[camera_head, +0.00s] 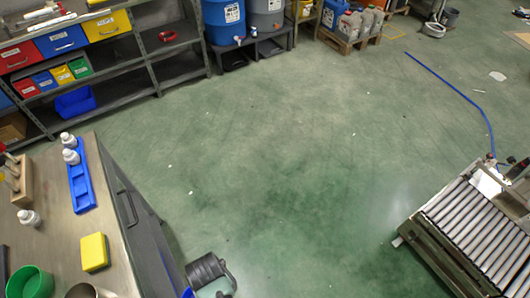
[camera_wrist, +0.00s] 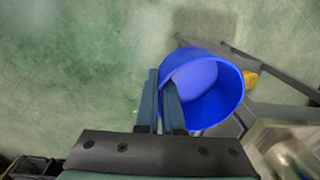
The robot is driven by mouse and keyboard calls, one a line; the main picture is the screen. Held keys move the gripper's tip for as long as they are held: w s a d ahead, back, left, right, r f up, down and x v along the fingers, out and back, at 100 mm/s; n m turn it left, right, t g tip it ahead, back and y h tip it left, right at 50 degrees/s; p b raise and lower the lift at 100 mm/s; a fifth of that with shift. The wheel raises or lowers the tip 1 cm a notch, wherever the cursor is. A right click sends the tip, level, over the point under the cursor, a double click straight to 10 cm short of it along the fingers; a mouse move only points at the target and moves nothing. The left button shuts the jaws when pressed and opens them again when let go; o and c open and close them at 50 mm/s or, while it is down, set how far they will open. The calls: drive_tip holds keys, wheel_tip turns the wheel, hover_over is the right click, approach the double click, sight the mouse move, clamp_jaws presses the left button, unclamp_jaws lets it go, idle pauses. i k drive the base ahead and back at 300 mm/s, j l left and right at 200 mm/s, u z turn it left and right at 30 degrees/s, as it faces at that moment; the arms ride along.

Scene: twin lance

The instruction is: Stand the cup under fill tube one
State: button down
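The cup, blue and round with an open mouth, shows in the wrist view (camera_wrist: 232,88), seen from above and tilted. My gripper (camera_wrist: 161,75) has its two dark fingers close together at the cup's left wall, one outside and one over the inside. It looks shut on that wall, with green floor behind. I cannot identify fill tube one in either view.
Grey bars and a metal surface (camera_wrist: 270,140) lie right of the cup. In the head view, a bench (camera_head: 60,240) at left holds a blue tray (camera_head: 82,192), a yellow block (camera_head: 94,252) and a green cup (camera_head: 30,283). A roller conveyor (camera_head: 475,230) stands right; the floor between is open.

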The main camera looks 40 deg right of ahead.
sight(499, 223)
drive_tip(key=z, duration=1.45)
drive_tip(key=i+l+z, duration=0.1)
drive_tip(key=z, duration=0.3)
drive_tip(key=i+l+z, duration=0.1)
drive_tip(key=z, duration=0.25)
drive_tip(key=i+l+z, duration=0.15)
drive_tip(key=z, duration=0.25)
drive_tip(key=i+l, duration=0.45)
drive_tip(key=i, duration=0.15)
drive_tip(key=i+l, duration=0.4)
drive_tip(key=i, duration=0.25)
